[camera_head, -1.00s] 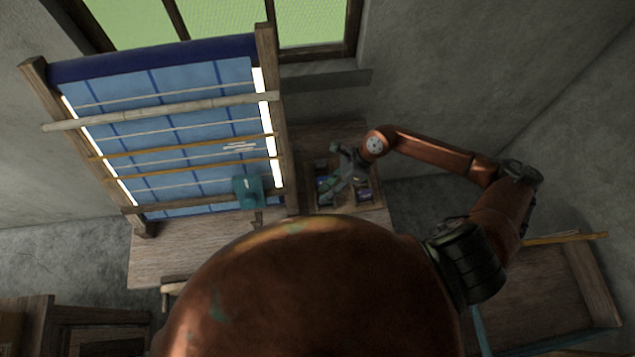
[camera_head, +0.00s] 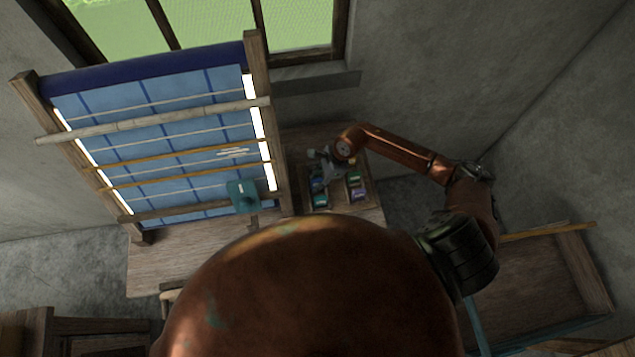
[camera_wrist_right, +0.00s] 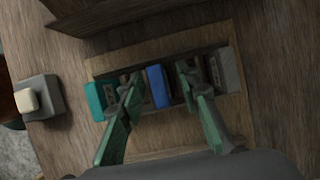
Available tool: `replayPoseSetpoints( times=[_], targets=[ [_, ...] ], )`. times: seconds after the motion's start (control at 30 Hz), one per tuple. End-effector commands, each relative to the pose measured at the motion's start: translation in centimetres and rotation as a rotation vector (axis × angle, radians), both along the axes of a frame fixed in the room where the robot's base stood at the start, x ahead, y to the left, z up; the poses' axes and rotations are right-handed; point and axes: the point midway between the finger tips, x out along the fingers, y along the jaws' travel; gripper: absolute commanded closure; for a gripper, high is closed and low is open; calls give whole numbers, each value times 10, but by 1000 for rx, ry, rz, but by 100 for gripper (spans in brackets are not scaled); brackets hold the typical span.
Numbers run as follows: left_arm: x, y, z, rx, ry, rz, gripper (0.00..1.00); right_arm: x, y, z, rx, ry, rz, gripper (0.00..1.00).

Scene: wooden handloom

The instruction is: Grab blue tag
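The blue tag (camera_wrist_right: 158,86) stands in a shallow wooden tray (camera_wrist_right: 165,48), in a row with other tags. In the right wrist view my right gripper (camera_wrist_right: 159,76) is open, with one greenish finger on each side of the blue tag. A gap shows between the tag and the fingers. In the head view the right gripper (camera_head: 323,164) is over the left compartment of the tray and partly covers the tags there. My left gripper is not in view.
A teal tag (camera_wrist_right: 95,101) and a grey tag (camera_wrist_right: 230,70) flank the fingers. A grey block with a pale cap (camera_wrist_right: 27,101) lies left of the tray. The handloom (camera_head: 256,90) stands left of my right arm, with a teal piece (camera_head: 242,195) on it.

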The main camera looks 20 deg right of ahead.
Motion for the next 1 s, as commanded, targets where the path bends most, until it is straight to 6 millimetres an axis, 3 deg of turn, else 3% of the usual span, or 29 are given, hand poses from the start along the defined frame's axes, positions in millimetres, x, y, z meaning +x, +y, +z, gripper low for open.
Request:
replayPoseSetpoints(
  times=[0.17, 0.63, 1.0],
  targets=[
    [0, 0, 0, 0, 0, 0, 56, 0, 0, 0, 0, 0, 0, 69],
    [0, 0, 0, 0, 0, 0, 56, 0, 0, 0, 0, 0, 0, 100],
    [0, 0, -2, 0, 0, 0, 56, 0, 0, 3, 0, -2, 1, 100]
  ],
)
